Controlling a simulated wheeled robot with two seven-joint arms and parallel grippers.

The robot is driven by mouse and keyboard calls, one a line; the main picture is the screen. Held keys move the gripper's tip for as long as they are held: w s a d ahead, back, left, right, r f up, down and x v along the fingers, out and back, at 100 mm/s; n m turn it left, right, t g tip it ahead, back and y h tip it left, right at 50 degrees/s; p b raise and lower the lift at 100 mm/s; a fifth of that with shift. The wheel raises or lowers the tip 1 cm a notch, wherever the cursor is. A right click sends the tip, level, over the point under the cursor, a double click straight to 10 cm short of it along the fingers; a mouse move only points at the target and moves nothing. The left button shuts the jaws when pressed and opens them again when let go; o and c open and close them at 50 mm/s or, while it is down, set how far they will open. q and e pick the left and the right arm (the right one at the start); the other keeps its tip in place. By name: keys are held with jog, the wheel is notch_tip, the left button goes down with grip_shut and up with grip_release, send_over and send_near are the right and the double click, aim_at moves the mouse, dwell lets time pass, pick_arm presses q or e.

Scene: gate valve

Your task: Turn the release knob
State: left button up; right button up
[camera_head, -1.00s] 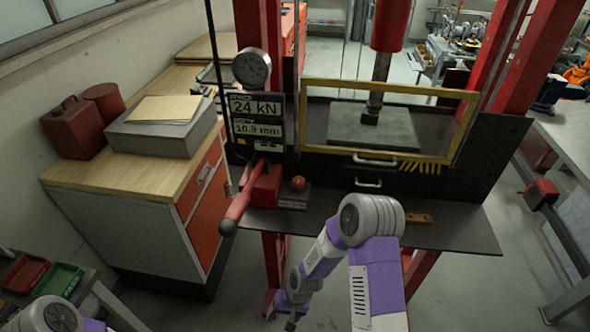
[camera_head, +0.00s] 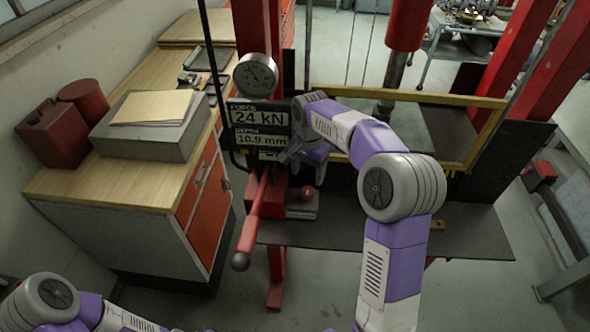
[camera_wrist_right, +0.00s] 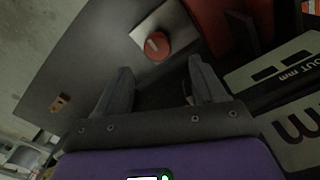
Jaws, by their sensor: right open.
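The release knob (camera_head: 307,193) is a small round red knob on a pale plate on the press's dark shelf, right of the red lever's block. In the right wrist view the knob (camera_wrist_right: 157,45) shows a pale mark across its face and lies beyond the fingertips, roughly between them. My right gripper (camera_head: 287,158) is above and a little left of the knob, in front of the display. Its fingers (camera_wrist_right: 160,68) are apart with nothing between them, not touching the knob. My left arm shows at the lower left; its gripper is out of view.
The red lever (camera_head: 250,225) slants down left of the knob. The display (camera_head: 258,122) reads 24 kN and 10.9 mm, under a round gauge (camera_head: 256,74). A yellow-framed guard (camera_head: 475,100) stands behind my right arm. A wooden-topped cabinet (camera_head: 130,190) is at left.

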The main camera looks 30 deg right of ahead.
aim_at(308, 190)
jog(key=shift+w, duration=0.1)
jog(key=f, duration=0.4)
jog(key=s+f, duration=0.1)
jog(key=f, duration=0.1)
jog(key=shift+b, duration=0.3)
jog(key=shift+w+f, duration=0.1)
jog(key=shift+f, duration=0.45)
jog(key=c, duration=1.1)
jog(key=shift+o, duration=0.2)
